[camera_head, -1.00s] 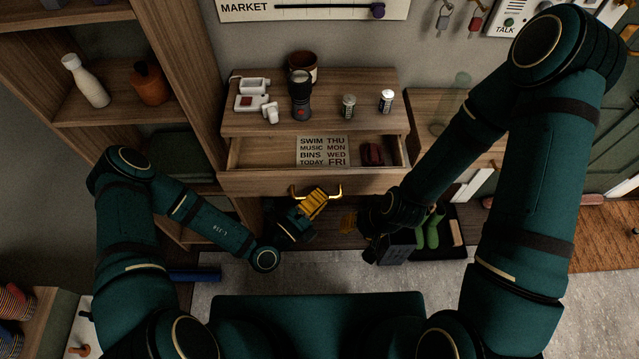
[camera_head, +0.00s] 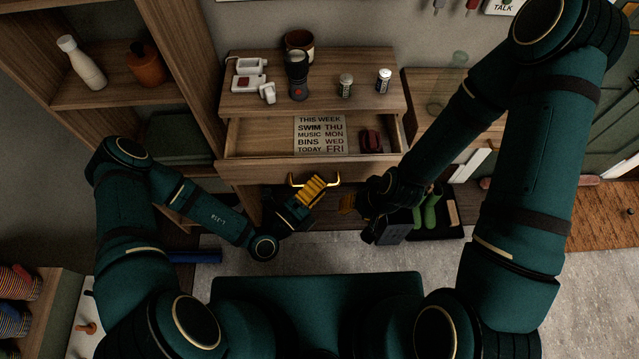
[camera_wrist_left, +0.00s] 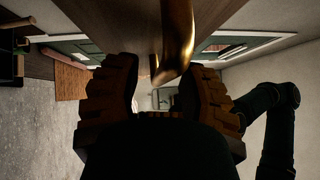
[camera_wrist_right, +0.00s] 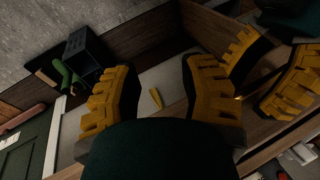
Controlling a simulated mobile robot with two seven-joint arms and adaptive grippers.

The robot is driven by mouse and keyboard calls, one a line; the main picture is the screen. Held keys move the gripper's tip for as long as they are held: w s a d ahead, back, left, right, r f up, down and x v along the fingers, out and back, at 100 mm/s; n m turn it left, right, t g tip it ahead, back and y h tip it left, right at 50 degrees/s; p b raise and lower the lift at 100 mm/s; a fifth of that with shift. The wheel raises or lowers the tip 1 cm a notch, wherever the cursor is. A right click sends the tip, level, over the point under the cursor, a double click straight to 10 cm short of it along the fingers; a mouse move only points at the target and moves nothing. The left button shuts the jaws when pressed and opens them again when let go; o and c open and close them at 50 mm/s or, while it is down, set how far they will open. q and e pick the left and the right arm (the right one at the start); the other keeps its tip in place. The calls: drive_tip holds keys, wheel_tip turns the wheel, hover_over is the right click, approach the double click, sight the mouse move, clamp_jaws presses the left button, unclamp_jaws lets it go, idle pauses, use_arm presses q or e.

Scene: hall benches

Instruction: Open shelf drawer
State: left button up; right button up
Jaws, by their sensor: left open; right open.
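The wooden drawer (camera_head: 230,136) stands pulled out from the small cabinet (camera_head: 385,107), its inside showing. It holds a printed card (camera_head: 320,134) and a dark red object (camera_head: 371,141). A brass handle (camera_head: 293,180) is on the drawer front (camera_head: 375,165). My left gripper (camera_head: 313,189) is at the handle, open. In the left wrist view the handle (camera_wrist_left: 176,45) passes between the spread fingers; contact is unclear. My right gripper (camera_head: 347,204) is open, below and right of the handle. Its fingers are apart and empty in the right wrist view (camera_wrist_right: 160,88).
A tall shelf (camera_head: 190,75) rises at left. A dark tray (camera_head: 455,231) with green boots (camera_head: 432,208) is at lower right.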

use_arm(q)
drive_tip(key=v, duration=1.1)
drive_tip(key=shift+s+a, duration=0.2)
drive_tip(key=shift+s, duration=0.1)
drive_tip(key=shift+d+f, duration=0.1)
drive_tip(key=s+d+m+g+h, duration=0.25)
drive_tip(key=s+m+g, duration=0.75)
drive_tip(key=m+g, duration=0.75)
wheel_tip(320, 180, down, 2)
drive_tip(key=s+a+m+g+y, duration=0.25)
drive_tip(key=m+y, duration=0.35)
drive_tip(key=m, duration=0.4)
drive_tip(key=w+a+r+m+t+y, duration=0.1)
drive_tip(key=w+a+m+t+y, duration=0.2)
drive_tip(key=w+m, duration=1.1)
drive_tip(key=w+t+y, duration=0.1)
drive_tip(key=t+y, duration=0.2)
drive_tip(key=t, duration=0.2)
drive_tip(key=shift+r+t, duration=0.2)
drive_tip(key=shift+t, duration=0.1)
